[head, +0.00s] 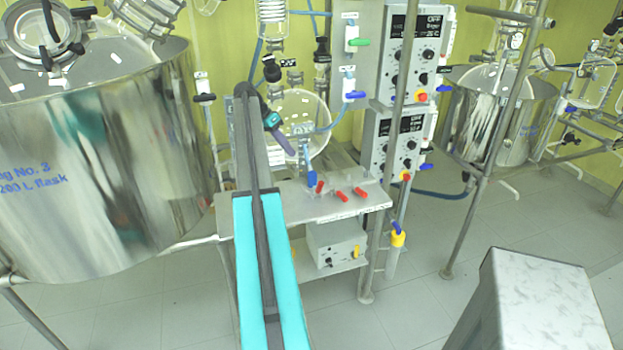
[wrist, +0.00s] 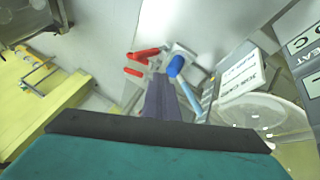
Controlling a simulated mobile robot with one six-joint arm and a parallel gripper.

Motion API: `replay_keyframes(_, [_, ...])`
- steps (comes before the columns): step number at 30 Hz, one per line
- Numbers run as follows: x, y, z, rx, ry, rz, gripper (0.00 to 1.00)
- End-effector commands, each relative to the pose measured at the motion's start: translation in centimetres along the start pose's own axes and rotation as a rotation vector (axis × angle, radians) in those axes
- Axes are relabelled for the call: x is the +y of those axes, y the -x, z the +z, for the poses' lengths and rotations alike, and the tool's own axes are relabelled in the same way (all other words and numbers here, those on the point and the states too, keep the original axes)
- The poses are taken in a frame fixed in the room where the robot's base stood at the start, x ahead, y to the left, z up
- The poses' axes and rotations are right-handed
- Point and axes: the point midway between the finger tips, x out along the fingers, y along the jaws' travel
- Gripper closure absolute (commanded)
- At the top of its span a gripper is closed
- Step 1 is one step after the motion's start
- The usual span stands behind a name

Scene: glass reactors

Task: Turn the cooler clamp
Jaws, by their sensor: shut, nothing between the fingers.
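Several small valve handles sit on the metal shelf (head: 270,207): a blue handle (head: 312,179) standing nearly upright, and red handles (head: 341,195) beside it. I cannot tell by a label which one is the cooler clamp. My gripper (head: 290,152) is shut and empty, its dark purple fingers pointing down toward the blue handle from above and to its left. In the wrist view the fingertips (wrist: 160,76) end just short of the blue handle (wrist: 175,66), which lies to their upper right. Two red handles (wrist: 147,53) show to their upper left. I cannot see contact.
A large steel vessel (head: 110,150) fills the left. Control boxes (head: 415,50) on a metal post (head: 376,200) stand right of the shelf. A round glass flask (head: 305,115) hangs behind my gripper. A grey box (head: 335,250) sits underneath.

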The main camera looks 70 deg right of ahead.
Motion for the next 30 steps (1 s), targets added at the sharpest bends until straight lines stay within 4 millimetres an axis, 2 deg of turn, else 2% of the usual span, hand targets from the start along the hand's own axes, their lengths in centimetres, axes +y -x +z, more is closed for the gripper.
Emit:
replay_keyframes(8, [0.1, -0.6, -0.2, -0.001, -0.001, 0.001, 1.00])
replay_keyframes(14, [0.2, -2.2, -0.2, -0.002, -0.001, 0.003, 1.00])
replay_keyframes(30, [0.3, -9.8, -0.3, -0.003, -0.002, 0.003, 1.00])
